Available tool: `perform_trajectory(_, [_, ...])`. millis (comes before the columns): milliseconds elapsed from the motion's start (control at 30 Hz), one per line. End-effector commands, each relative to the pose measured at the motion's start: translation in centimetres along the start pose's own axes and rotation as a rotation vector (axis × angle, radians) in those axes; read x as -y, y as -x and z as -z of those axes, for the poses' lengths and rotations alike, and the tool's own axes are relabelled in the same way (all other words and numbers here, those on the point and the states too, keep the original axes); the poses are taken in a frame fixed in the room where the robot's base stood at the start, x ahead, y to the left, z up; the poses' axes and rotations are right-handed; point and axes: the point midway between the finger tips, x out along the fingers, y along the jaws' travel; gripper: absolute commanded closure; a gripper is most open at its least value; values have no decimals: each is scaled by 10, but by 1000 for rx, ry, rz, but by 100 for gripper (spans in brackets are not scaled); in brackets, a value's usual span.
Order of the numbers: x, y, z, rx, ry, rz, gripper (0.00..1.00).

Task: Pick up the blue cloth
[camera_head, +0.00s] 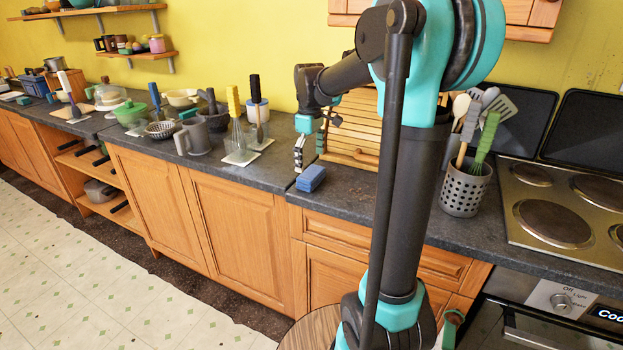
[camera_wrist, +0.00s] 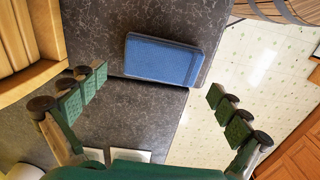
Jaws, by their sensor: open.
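The blue cloth (camera_head: 311,178) is a folded, block-like bundle lying on the dark countertop near its front edge. In the wrist view the blue cloth (camera_wrist: 163,60) shows from above, close to the counter's edge and a seam between two counter pieces. My gripper (camera_head: 309,150) is above the counter just behind the cloth in the head view, fingers pointing down. In the wrist view my gripper (camera_wrist: 158,91) has its two fingers spread wide, left and right of the cloth, with nothing between them touching it.
A wooden slatted box (camera_head: 353,130) stands close behind my gripper. A utensil holder (camera_head: 465,190) and a stove (camera_head: 560,208) are to the right. The counter around the cloth is clear.

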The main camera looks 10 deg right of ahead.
Motion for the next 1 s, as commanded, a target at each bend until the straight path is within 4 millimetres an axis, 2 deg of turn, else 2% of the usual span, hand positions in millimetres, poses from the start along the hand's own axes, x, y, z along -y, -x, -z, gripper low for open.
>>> perform_trajectory(300, [1,-42,-6,0,0,0,0])
perform_trajectory(633, [2,-48,-6,0,0,0,0])
perform_trajectory(900, [2,-48,-6,0,0,0,30])
perform_trajectory(1000, [2,-48,-6,0,0,0,30])
